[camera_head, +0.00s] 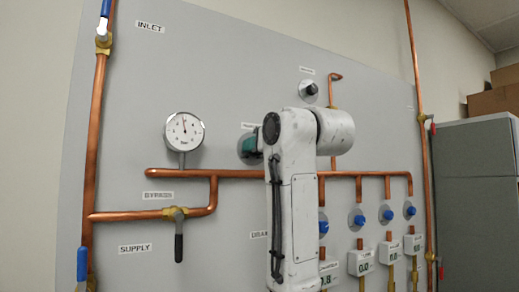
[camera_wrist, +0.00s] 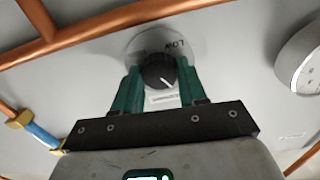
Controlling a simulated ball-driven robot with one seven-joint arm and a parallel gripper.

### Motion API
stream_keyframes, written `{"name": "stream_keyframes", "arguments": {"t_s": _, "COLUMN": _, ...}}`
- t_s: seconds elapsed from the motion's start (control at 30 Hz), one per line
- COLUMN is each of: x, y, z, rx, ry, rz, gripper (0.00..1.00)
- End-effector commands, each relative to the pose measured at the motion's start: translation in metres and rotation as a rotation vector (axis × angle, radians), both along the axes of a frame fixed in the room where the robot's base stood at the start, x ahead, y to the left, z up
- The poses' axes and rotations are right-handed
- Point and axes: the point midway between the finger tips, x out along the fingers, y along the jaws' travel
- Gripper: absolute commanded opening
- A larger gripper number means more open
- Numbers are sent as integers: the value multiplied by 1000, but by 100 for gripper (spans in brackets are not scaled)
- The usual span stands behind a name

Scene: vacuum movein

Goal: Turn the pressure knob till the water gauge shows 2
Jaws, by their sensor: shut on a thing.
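The black pressure knob (camera_wrist: 158,70) sits on a round grey plate (camera_wrist: 190,42) marked "LOW", which appears upside down in the wrist view. A white pointer line shows on the knob's face. My gripper (camera_wrist: 158,82) is shut on the knob, one green finger on each side. In the head view my gripper (camera_head: 250,144) is at the panel and hides the knob. The round white water gauge (camera_head: 184,132) is left of it. Its needle points nearly straight up; the numbers are too small to read surely. Part of the gauge (camera_wrist: 301,60) shows in the wrist view.
A copper pipe (camera_head: 200,174) runs across the panel below the gauge. A bypass valve (camera_head: 178,240) with a dark handle hangs below it. Another knob (camera_head: 310,89) is above right. Several blue knobs (camera_head: 357,217) and small meters (camera_head: 361,262) stand at lower right, partly behind my arm.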

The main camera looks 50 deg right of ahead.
Motion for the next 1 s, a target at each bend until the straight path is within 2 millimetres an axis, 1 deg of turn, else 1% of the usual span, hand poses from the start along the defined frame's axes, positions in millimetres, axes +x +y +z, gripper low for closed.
{"name": "stream_keyframes", "arguments": {"t_s": 0.2, "x": -1, "y": 0, "z": 0, "rx": -198, "ry": 55, "rz": -3, "gripper": 11}}
{"name": "stream_keyframes", "arguments": {"t_s": 0.5, "x": -1, "y": 0, "z": 0, "rx": -435, "ry": 123, "rz": -3, "gripper": 11}}
{"name": "stream_keyframes", "arguments": {"t_s": 0.7, "x": 0, "y": 1, "z": 0, "rx": -544, "ry": 155, "rz": 0, "gripper": 11}}
{"name": "stream_keyframes", "arguments": {"t_s": 1.0, "x": 0, "y": 2, "z": 1, "rx": -623, "ry": 176, "rz": 0, "gripper": 11}}
